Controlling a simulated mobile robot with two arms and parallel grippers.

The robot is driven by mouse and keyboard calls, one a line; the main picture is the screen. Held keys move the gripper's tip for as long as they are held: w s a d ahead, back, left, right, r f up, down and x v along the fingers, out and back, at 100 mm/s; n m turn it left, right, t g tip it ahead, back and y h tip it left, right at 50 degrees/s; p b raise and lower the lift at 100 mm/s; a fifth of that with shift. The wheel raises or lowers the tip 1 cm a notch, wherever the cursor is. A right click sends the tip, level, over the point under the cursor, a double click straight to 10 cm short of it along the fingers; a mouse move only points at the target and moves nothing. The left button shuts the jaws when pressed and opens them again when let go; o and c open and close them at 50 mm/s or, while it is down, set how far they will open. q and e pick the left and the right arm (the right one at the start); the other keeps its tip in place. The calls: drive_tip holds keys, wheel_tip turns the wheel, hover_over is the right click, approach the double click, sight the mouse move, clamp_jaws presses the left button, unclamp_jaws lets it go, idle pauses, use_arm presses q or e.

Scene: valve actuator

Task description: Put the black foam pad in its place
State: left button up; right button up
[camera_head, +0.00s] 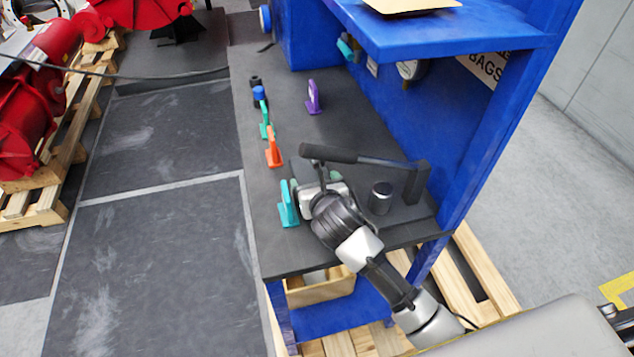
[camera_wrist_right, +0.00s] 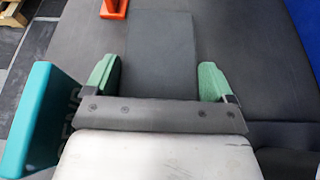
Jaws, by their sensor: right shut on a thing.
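The black foam pad (camera_wrist_right: 160,50) is a flat dark rectangle in the right wrist view. My right gripper (camera_wrist_right: 157,78) has its two green-tipped fingers at the pad's left and right sides and is shut on it. The pad's near end is hidden behind the gripper body. In the head view, my right gripper (camera_head: 315,179) is low over the dark bench top (camera_head: 345,112), partly under a black lever handle. Whether the pad touches the bench top is hard to tell. My left gripper is not in view.
A teal bracket (camera_head: 287,208) stands close left of my right gripper; an orange one (camera_head: 273,150) and a purple one (camera_head: 313,98) stand farther back. The black lever handle (camera_head: 330,153) reaches over the gripper. A black cylinder (camera_head: 380,197) stands to the right. Blue shelving (camera_head: 430,130) bounds the right side.

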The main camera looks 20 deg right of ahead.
drive_tip(key=shift+w+f, duration=0.1)
drive_tip(key=shift+w, duration=0.15)
drive_tip(key=o, duration=0.6)
drive_tip(key=shift+f, duration=0.1)
drive_tip(key=shift+c, duration=0.2)
drive_tip(key=shift+o, duration=0.8)
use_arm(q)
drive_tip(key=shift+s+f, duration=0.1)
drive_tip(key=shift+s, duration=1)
